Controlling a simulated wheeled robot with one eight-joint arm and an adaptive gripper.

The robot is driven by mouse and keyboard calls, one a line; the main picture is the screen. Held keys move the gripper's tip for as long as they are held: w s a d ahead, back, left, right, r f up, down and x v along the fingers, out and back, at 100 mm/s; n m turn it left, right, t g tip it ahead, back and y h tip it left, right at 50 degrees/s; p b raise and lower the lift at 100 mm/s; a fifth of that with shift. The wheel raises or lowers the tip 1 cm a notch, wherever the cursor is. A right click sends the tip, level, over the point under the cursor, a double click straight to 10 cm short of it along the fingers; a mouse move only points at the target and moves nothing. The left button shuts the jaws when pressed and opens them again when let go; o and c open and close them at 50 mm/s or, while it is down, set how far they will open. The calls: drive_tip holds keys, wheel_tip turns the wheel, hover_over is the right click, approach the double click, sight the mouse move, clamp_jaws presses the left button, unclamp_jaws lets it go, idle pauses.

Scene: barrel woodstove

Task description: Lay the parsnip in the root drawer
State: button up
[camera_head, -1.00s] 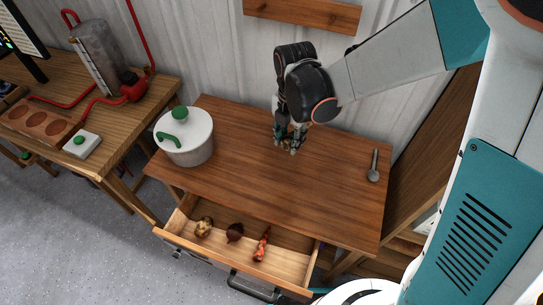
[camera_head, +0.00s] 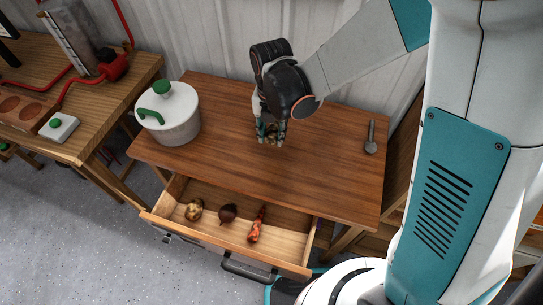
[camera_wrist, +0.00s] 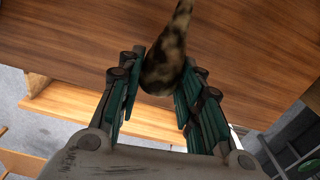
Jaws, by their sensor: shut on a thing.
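My gripper (camera_head: 270,136) is above the wooden table (camera_head: 205,155), right of the white pot. It is shut on the parsnip, a mottled brown and tan tapering root. The parsnip shows clearly in the wrist view (camera_wrist: 165,62) between the fingers, its thick end toward the palm. In the head view the fingers mostly hide it. The root drawer (camera_head: 283,258) is pulled open at the table's front. Inside lie a mottled yellowish root (camera_head: 194,209), a dark red-brown round root (camera_head: 228,213) and an orange-red carrot-like root (camera_head: 257,225), spaced apart.
A white pot (camera_head: 168,122) with green handles stands on the table's left. A workbench (camera_head: 95,118) with red piping is at the left. The drawer's right end has bare floor space.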

sight(272, 158)
drive_tip(key=shift+f+b, duration=2.8)
drive_tip(key=shift+f, duration=2)
drive_tip(key=shift+f, duration=0.15)
drive_tip(key=o, duration=1.2)
drive_tip(key=shift+c, duration=0.2)
